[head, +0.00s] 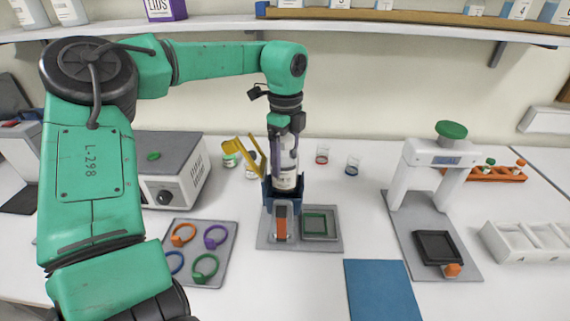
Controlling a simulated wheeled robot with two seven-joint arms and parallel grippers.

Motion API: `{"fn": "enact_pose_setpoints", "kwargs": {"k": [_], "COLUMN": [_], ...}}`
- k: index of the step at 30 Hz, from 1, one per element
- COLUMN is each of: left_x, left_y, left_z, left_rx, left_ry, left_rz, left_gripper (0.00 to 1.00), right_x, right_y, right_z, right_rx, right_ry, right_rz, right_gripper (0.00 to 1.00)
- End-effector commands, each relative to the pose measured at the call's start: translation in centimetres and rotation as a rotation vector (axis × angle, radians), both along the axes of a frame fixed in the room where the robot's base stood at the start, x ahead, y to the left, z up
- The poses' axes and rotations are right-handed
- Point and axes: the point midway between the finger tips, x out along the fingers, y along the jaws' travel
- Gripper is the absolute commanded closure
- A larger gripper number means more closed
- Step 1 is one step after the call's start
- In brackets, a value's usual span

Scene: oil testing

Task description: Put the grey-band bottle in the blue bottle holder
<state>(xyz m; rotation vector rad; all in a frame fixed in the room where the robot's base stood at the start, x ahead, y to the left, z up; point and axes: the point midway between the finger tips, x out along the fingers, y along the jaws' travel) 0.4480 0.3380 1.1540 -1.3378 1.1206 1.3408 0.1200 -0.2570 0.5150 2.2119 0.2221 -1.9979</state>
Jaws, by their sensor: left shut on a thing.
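My left gripper (286,150) points straight down from the arm and is shut on the upright bottle (287,180), which is white with a grey-looking band. The blue bottle holder (268,197) stands on a grey base plate (330,241). The bottle's lower end is at the holder's top, with the holder's blue sides beside and below it. I cannot tell whether the bottle rests on the holder's floor. My right gripper is out of view.
A yellow angled piece (247,153) stands close left of the gripper. A tray of coloured rings (227,238) lies front left, beside a grey-topped box (162,148). A white press-like stand (406,180) is right. A blue mat (381,292) lies in front.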

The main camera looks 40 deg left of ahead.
Motion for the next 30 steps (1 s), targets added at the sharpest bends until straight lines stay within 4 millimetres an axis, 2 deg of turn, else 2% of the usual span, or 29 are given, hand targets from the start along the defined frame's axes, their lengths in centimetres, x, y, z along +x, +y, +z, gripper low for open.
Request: {"fn": "enact_pose_setpoints", "kwargs": {"k": [3,6,29,30], "left_x": [0.0,0.0,0.0,0.0], "left_y": [0.0,0.0,0.0,0.0], "left_z": [-2.0,-2.9,-4.1,-4.2], "left_rx": [-0.003,-0.001,-0.001,0.000], "left_ry": [0.005,0.001,0.000,0.001], "left_rz": [0.000,0.000,0.000,0.000], "left_gripper": [1.00,1.00,1.00,0.00], "right_x": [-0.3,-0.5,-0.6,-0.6], "right_y": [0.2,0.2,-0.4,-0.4], "right_z": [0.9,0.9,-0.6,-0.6], "right_rx": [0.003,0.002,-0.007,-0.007], "right_ry": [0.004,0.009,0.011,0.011], "right_rz": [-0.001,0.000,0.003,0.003], "right_gripper": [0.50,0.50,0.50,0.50]}}
